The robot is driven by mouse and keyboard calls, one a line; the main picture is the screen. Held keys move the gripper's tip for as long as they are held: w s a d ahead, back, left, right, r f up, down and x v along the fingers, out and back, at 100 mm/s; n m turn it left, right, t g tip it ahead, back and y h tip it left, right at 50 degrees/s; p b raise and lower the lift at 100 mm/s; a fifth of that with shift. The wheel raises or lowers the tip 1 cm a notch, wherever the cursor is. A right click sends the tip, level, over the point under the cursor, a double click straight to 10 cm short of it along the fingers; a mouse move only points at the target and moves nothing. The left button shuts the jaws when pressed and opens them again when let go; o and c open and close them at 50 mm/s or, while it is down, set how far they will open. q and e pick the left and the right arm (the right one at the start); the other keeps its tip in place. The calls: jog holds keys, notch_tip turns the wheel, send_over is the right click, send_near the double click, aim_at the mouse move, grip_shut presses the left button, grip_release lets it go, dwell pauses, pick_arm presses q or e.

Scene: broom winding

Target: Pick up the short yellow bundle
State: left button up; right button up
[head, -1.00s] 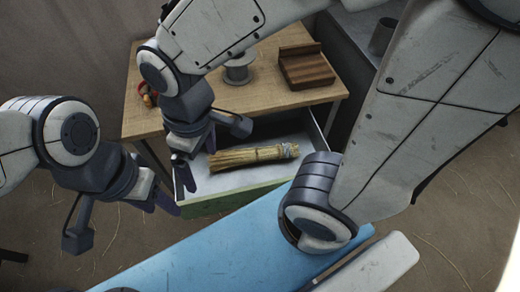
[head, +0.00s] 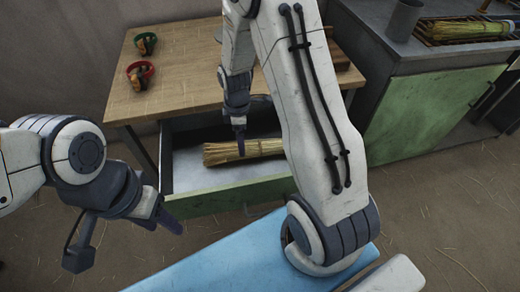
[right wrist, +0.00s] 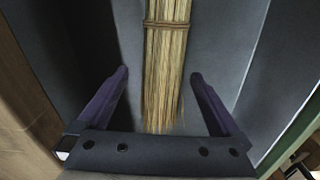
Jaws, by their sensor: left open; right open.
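A short yellow straw bundle (head: 262,147) lies in the open drawer (head: 185,165) of the wooden table, partly hidden by my right arm. It also shows in the right wrist view (right wrist: 166,65), with a brown tie around it. My right gripper (head: 241,148) is over the bundle in the head view, pointing down. In the right wrist view its open fingers (right wrist: 159,76) lie on either side of the bundle's near end, with nothing gripped. My left gripper (head: 125,228) is open and empty, left of the drawer and away from the bundle.
Red and green ringed tools (head: 140,75) lie on the wooden table (head: 185,60). Another yellow bundle (head: 468,30) lies on a grate above the green cabinet (head: 430,115) at right. A dark cup (head: 404,18) stands nearby. The drawer walls flank the bundle.

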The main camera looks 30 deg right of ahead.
jog(key=f, duration=0.2)
jog(key=f+b, duration=0.1)
jog(key=f, duration=0.2)
jog(key=shift+s+a+f, duration=0.15)
jog(key=shift+a+f, duration=0.05)
jog(key=c, duration=1.4)
